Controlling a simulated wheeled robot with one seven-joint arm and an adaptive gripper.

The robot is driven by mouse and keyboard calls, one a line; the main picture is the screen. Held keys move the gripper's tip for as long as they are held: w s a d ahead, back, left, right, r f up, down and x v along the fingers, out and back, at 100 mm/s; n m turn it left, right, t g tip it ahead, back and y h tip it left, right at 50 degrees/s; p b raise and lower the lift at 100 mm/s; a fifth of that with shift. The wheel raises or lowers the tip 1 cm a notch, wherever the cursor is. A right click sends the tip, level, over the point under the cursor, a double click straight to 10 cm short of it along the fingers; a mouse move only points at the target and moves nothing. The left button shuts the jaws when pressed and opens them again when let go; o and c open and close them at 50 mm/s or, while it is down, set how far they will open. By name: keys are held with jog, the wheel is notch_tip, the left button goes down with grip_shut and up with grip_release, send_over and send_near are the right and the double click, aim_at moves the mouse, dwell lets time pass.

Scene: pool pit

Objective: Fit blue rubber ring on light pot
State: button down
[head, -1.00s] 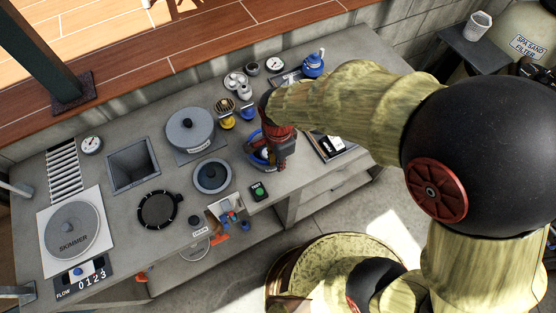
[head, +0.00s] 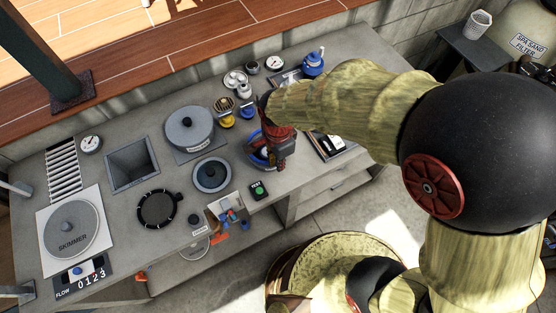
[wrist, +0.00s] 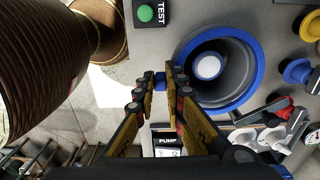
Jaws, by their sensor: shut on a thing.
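The blue rubber ring (wrist: 258,72) shows as a wide blue circle in the wrist view. Inside it is the dark grey light pot (wrist: 232,62) with a round white lens. My gripper (wrist: 163,80) is shut on a small blue tab at the ring's left side. In the head view the ring (head: 252,150) shows partly behind my gripper (head: 277,155), low over the bench. The ring looks roughly centred around the pot's rim. I cannot tell whether it rests fully down on the pot.
A green TEST button (head: 258,190) sits close by on the grey bench. Yellow and blue knobs (head: 226,121) stand behind. A tray with a PUMP label (wrist: 168,152) is on the other side.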

jog(key=shift+f, duration=0.2)
dwell(0.5)
jog(key=shift+f, duration=0.3)
jog(key=shift+f+b, duration=0.3)
dwell(0.8)
jog(key=c, duration=1.8)
grip_release()
jog(key=shift+o, duration=0.2)
jog(key=shift+o, duration=0.7)
jog(key=shift+r, duration=0.1)
